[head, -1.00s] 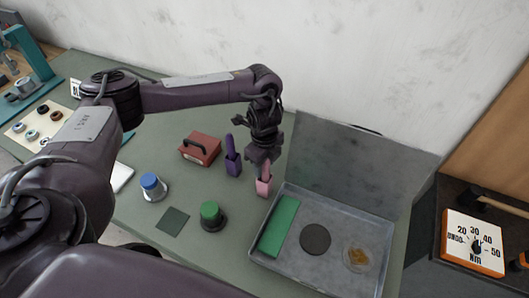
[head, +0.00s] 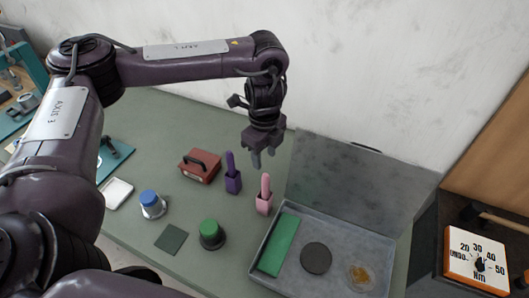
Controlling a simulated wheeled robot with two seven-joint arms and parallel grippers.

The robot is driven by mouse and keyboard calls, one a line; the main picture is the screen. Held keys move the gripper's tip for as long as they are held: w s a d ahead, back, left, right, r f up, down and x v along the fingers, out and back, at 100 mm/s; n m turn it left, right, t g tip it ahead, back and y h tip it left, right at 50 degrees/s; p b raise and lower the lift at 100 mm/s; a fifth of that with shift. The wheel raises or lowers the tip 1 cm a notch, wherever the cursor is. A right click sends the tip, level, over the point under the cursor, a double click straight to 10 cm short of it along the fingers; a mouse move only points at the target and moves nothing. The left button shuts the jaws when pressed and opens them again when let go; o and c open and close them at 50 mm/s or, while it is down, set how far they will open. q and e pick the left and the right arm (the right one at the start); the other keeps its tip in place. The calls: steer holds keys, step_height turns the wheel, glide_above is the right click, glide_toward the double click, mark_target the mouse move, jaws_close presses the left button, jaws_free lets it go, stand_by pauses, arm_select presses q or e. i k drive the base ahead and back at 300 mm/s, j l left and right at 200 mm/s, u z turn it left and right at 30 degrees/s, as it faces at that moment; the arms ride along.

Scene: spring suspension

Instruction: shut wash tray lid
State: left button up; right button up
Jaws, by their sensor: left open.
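The wash tray (head: 326,228) is a grey metal box at the right of the bench. Its lid (head: 352,182) stands open, leaning back toward the wall. In the tray lie a green block (head: 279,245), a dark round disc (head: 316,258) and a clear dish with amber contents (head: 359,276). My left gripper (head: 264,160) is open and empty, pointing down left of the lid, above the pink holder. My right gripper does not show.
A pink holder (head: 264,203) and a purple holder (head: 232,182) stand close to the tray's left. A red box (head: 200,168), a blue-capped bottle (head: 152,204) and a green-capped one (head: 211,234) stand on the bench. A torque gauge (head: 476,258) is at far right.

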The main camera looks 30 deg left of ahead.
mark_target(360, 184)
steer(key=k, duration=1.5)
